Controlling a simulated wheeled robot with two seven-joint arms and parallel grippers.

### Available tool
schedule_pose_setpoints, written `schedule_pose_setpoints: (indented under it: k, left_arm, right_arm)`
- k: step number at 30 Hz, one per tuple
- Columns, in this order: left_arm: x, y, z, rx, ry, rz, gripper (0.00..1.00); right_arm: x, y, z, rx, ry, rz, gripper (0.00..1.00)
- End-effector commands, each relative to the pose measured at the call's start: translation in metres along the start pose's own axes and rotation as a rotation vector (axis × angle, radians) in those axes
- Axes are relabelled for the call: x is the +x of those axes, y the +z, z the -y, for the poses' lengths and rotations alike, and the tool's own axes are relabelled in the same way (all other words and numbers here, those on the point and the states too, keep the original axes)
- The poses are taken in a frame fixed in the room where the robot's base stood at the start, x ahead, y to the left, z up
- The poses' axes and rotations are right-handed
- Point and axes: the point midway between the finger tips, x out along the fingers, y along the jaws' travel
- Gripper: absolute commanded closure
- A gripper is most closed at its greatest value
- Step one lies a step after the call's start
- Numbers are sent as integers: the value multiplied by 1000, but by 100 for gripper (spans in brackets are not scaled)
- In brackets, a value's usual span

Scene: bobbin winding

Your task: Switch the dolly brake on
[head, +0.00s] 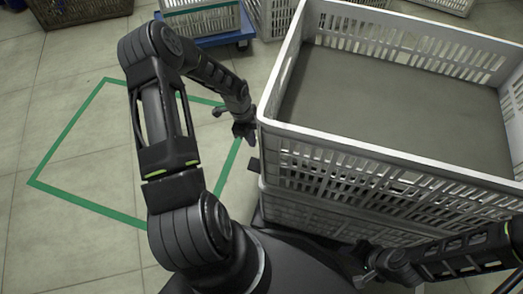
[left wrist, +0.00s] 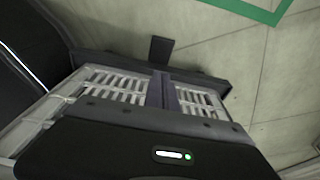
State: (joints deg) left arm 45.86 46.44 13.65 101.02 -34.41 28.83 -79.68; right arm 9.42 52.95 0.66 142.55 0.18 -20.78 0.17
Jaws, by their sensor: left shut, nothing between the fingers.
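Grey-white slatted crates (head: 375,150) stand stacked at the right of the head view, on a dark dolly whose edge shows in the left wrist view (left wrist: 205,80). A small black tab (head: 254,165) sticks out at the stack's left side; I take it for the brake pedal. It also shows in the left wrist view (left wrist: 160,49), jutting from the dolly edge. My left gripper (head: 244,135) is shut and empty, beside the stack's left corner. Its fingers (left wrist: 163,92) point towards the tab, apparently apart from it. My right gripper (head: 366,266) is low in front of the stack; its fingers are unclear.
A green taped outline (head: 68,141) marks bare floor left of the stack. A blue dolly (head: 226,38) with a crate stands at the back, and more crates stand along the back edge. The top crate (head: 400,110) shows a flat grey inside.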

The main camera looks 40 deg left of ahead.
Motion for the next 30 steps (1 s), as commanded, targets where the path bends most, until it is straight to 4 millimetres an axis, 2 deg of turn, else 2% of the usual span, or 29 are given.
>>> schedule_pose_setpoints:
  k: [8,14,20,30]
  left_arm:
    - [1,0,0,-1,0,0,100]
    - [14,0,-1,-1,2,-1,100]
    - [46,0,0,0,1,-1,100]
    - [113,4,0,-2,1,0,100]
  right_arm:
    - [0,0,0,0,0,1,64]
    - [5,-1,-3,2,1,-2,64]
    - [16,-4,-9,6,5,-9,64]
    - [41,-8,-19,9,7,-24,64]
